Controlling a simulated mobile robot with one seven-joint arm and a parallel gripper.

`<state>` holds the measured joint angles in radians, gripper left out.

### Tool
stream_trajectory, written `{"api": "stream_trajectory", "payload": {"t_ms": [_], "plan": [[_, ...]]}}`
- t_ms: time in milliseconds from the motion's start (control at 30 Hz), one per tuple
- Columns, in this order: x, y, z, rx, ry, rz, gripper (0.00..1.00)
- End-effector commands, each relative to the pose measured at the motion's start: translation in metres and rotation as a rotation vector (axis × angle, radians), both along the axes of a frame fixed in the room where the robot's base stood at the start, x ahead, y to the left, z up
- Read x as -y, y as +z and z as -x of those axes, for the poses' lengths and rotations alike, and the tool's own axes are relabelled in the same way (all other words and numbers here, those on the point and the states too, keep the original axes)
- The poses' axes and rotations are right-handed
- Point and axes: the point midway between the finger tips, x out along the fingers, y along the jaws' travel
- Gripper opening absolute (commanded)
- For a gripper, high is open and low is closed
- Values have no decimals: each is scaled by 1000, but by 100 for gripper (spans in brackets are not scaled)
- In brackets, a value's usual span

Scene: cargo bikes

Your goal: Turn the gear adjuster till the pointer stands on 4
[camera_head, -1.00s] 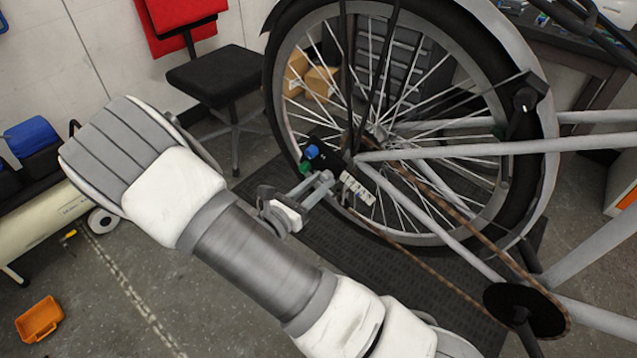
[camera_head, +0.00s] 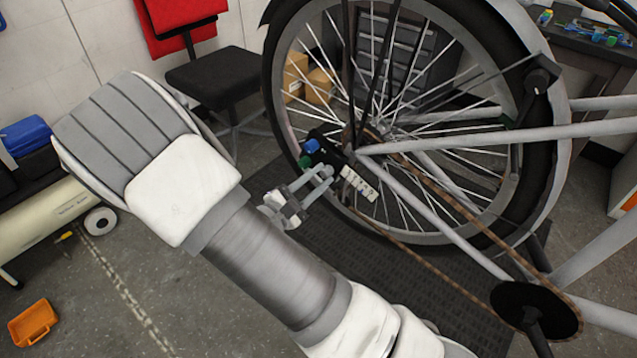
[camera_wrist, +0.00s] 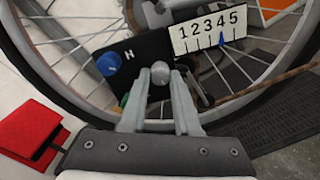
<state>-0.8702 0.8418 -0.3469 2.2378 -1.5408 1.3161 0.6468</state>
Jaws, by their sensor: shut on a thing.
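The gear adjuster is a small grey knob (camera_wrist: 160,72) on a black plate (camera_wrist: 143,57) by the rear wheel hub. My gripper (camera_wrist: 160,88) is shut on it, one finger on each side. In the head view my gripper (camera_head: 312,188) reaches the black box beside the hub. A white scale plate (camera_wrist: 206,31) marked 1 to 5 is right of the knob in the wrist view. Its blue pointer (camera_wrist: 222,41) appears at the mark below 4. The scale (camera_head: 358,184) also shows in the head view, too small to read.
A blue knob (camera_wrist: 107,64) marked H sits left of the grey one; a green knob (camera_head: 305,161) is partly hidden. The spoked wheel (camera_head: 280,110), chain (camera_head: 440,190) and frame tubes (camera_head: 500,137) surround the spot. A dark mat (camera_head: 420,265) lies below.

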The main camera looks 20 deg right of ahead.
Motion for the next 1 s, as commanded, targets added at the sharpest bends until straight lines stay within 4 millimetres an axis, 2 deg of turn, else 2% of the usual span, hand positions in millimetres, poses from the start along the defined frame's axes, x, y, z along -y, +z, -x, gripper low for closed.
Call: {"api": "stream_trajectory", "payload": {"t_ms": [500, 1000], "plan": [[-1, -4, 0, 378, 1, -279, 0], [-1, -1, 0, 562, 1, -412, 0]]}}
